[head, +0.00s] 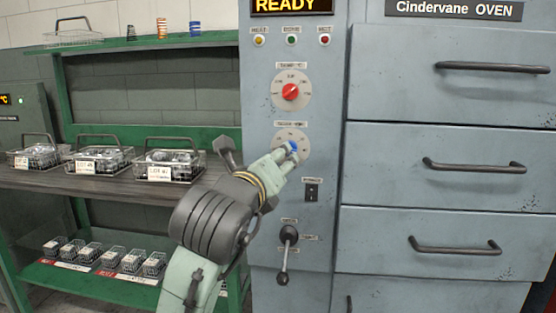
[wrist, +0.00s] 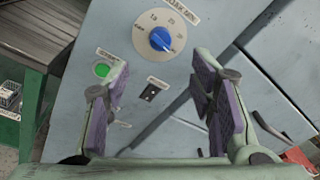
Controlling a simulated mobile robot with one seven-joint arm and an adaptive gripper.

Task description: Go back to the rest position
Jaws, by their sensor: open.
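My gripper (head: 287,156) is raised in front of the oven's control panel (head: 262,95), close to the lower dial with the blue knob (head: 292,146). In the wrist view my gripper (wrist: 158,88) is open and empty, its purple-padded fingers wide apart. The blue knob (wrist: 162,39) shows beyond the fingertips, apart from them. In the head view the gripper covers part of that dial and a green button, which shows in the wrist view (wrist: 102,70). A dial with a red knob (head: 290,91) is above.
A black switch (head: 312,191) and a lever (head: 287,250) are below the gripper. Oven drawers with handles (head: 475,165) are at right. A green-framed bench (head: 60,179) at left holds wire baskets (head: 170,165); small baskets stand on its lower shelf. A display reads READY (head: 285,5).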

